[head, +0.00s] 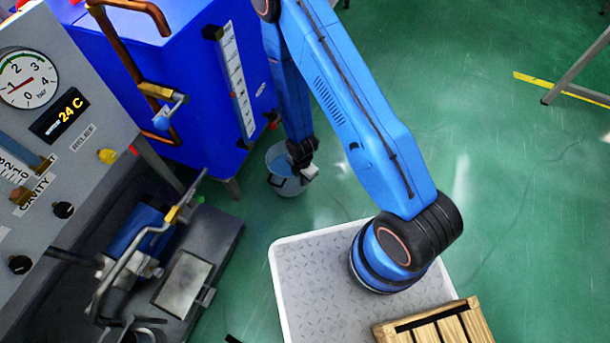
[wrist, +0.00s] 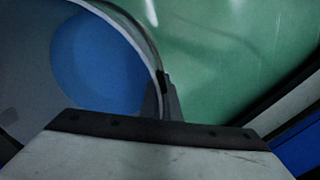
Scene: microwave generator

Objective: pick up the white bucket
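The white bucket (head: 288,188) stands on the green floor in front of the blue cabinet in the head view. It looks upright, with blue inside. My gripper (head: 308,171) is at its right rim and hides part of that side. In the wrist view the bucket's curved rim (wrist: 138,37) fills the left, with the blue inside it. A dark narrow finger (wrist: 170,102) of my gripper is right by the rim. The second finger is not clear, so I cannot tell whether the gripper is closed on the rim.
The blue cabinet (head: 185,75) with copper pipes and a scale stands behind the bucket. A grey panel with a gauge (head: 28,79) and a dark pump base (head: 205,255) are at left. My grey deck carries a wooden crate (head: 435,325). Open green floor lies to the right.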

